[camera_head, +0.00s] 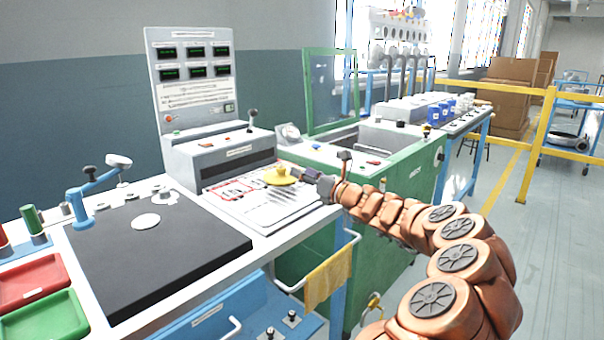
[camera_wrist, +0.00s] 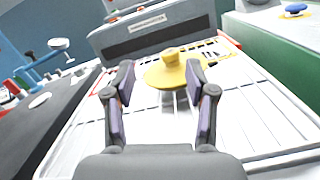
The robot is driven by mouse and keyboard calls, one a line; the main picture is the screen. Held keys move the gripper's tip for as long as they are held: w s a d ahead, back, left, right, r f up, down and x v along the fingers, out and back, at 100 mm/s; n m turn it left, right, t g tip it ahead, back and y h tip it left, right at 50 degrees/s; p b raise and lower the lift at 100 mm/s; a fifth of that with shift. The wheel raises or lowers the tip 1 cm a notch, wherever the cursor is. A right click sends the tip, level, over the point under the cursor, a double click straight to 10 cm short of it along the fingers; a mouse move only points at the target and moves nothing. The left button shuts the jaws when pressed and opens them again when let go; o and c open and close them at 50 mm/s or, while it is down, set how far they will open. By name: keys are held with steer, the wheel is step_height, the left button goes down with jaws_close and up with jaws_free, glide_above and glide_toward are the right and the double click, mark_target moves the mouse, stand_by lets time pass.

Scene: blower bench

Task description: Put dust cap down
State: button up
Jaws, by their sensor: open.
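The yellow dust cap (camera_head: 279,176) is a round disc with a raised knob. It rests on the white marked panel (camera_head: 262,213) of the bench, by the red-outlined markings and in front of the grey control box. In the wrist view the dust cap (camera_wrist: 170,70) shows just beyond and between my fingertips. My gripper (camera_head: 308,176) is open, with its two fingers apart and nothing held between them (camera_wrist: 161,85). It is to the right of the cap in the head view. Whether a finger touches the cap I cannot tell.
A grey control box (camera_head: 224,156) with a display panel stands behind. A green tank (camera_head: 390,180) stands at right. A yellow cloth (camera_head: 328,281) hangs on the front rail.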

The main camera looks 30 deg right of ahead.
steer(key=p+v, duration=0.1)
steer(key=v, duration=0.8)
steer(key=shift+s, duration=0.85)
